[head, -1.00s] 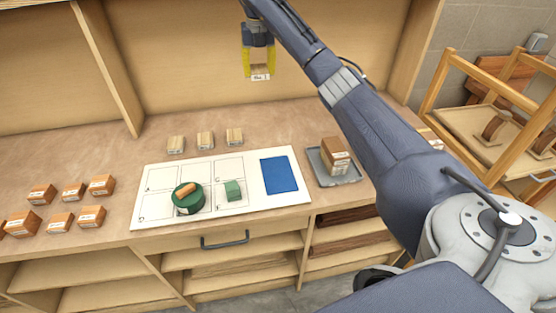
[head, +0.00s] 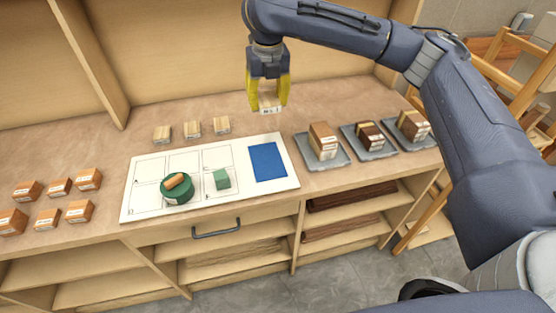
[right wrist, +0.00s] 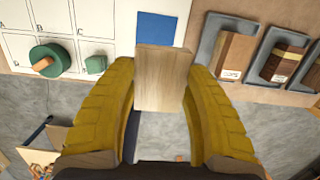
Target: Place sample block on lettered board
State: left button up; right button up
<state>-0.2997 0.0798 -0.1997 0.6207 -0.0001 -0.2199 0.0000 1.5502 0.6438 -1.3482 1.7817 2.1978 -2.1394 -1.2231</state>
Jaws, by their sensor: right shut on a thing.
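My right gripper (head: 268,105), with yellow fingers, is shut on a pale wooden sample block (head: 269,104) and holds it in the air above the back of the counter, behind the blue patch. The block (right wrist: 163,78) also shows between the fingers in the right wrist view, with light grain. The white lettered board (head: 146,205) lies on the counter with several outlined cells and a blue patch (head: 267,162) at its right. A round green object with a wooden handle (head: 176,188) and a small green block (head: 222,179) stand on its front cells. My left gripper is not in view.
Three pale blocks (head: 192,129) stand behind the board. Several orange-brown blocks (head: 60,187) sit at the left. Three grey trays (head: 336,163) with brown blocks stand at the right. The board's back cells are clear.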

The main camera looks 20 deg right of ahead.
aim_at(267, 159)
jog(key=shift+s+a, duration=0.4)
jog(key=shift+a+f, duration=0.15)
jog(key=shift+f, duration=0.15)
notch_tip(267, 159, down, 19)
jog(key=shift+f, duration=0.2)
jog(key=shift+f, duration=0.2)
jog(key=o, duration=1.1)
jog(key=shift+r, duration=0.15)
jog(key=r, duration=0.4)
jog(key=s+r, duration=0.1)
jog(key=r, duration=0.7)
jog(key=shift+s+a, duration=0.15)
jog(key=shift+s, duration=0.25)
